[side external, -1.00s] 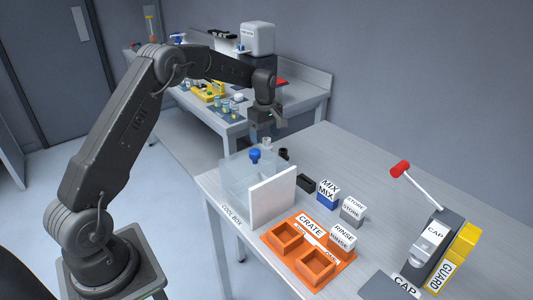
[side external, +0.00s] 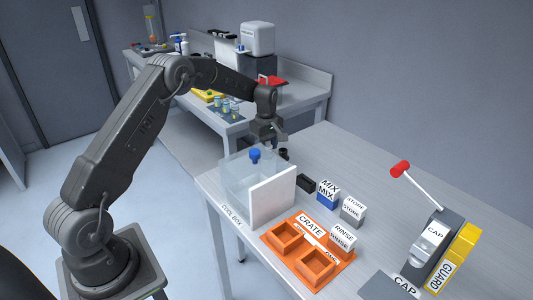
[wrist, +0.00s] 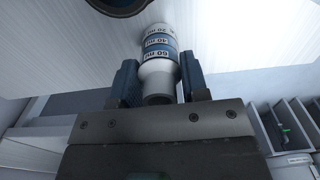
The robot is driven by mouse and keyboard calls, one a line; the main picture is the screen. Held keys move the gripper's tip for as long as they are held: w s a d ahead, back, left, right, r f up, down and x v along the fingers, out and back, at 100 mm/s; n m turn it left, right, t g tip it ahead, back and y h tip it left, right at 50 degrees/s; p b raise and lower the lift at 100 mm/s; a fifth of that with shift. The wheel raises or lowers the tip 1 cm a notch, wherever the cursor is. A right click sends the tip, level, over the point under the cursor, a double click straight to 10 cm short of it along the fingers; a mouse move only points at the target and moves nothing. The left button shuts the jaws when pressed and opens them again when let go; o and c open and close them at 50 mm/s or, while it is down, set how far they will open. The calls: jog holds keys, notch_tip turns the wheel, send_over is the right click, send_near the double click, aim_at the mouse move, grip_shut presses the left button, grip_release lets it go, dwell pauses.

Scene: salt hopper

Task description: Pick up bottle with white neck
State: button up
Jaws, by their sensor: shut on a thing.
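The bottle with the white neck (wrist: 158,72) shows in the wrist view, its neck end toward me and blue bands with ml marks on its body. My gripper (wrist: 159,78) has one finger on each side of the neck and is shut on it. In the side view my gripper (side external: 268,139) is low at the back of the cool box (side external: 273,200). The bottle is mostly hidden there behind the gripper and box. I cannot tell whether its base is off the table.
MIX (side external: 328,194) and STORE (side external: 353,210) blocks, the orange crate (side external: 268,238) and a red-handled capper (side external: 437,235) stand farther right.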

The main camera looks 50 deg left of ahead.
jog(key=shift+c, duration=1.3)
jog(key=shift+r, duration=0.1)
